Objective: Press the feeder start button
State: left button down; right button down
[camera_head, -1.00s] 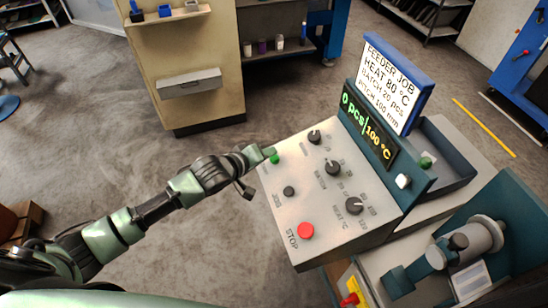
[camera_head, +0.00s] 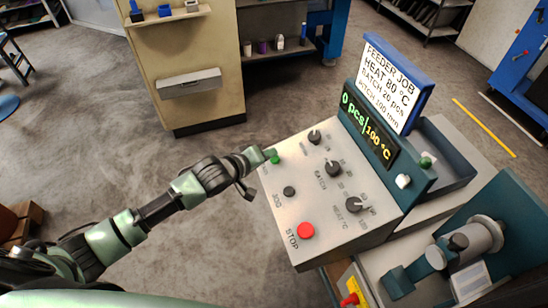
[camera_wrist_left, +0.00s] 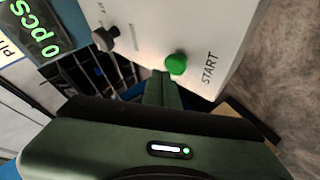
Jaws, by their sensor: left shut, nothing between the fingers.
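The green start button (camera_head: 275,158) sits at the far left corner of the light grey control panel (camera_head: 300,190). In the left wrist view the green button (camera_wrist_left: 176,64) stands beside the printed word START. My left gripper (camera_head: 268,153) is shut and empty, its tips close to the button. In the left wrist view the gripper tips (camera_wrist_left: 160,78) are just beside the button; I cannot tell whether they touch it. The display (camera_head: 368,128) reads 0 pcs and 100 °C. My right gripper is not in view.
The panel also carries a red STOP button (camera_head: 306,230), a small black JOG button (camera_head: 289,191) and black knobs (camera_head: 354,204). A job sign (camera_head: 392,84) stands behind it, reading HEAT 80 °C. A beige cabinet (camera_head: 190,110) stands at the back left, with open floor between.

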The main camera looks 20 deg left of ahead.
pick_arm(q)
jog(key=shift+d+f, duration=0.15)
jog(key=shift+f, duration=0.55)
dwell(0.7)
jog(key=shift+r, duration=0.1)
jog(key=shift+s+a+r+p, duration=0.1)
jog(key=shift+a+r+p, duration=0.15)
jog(key=shift+r+p, duration=0.65)
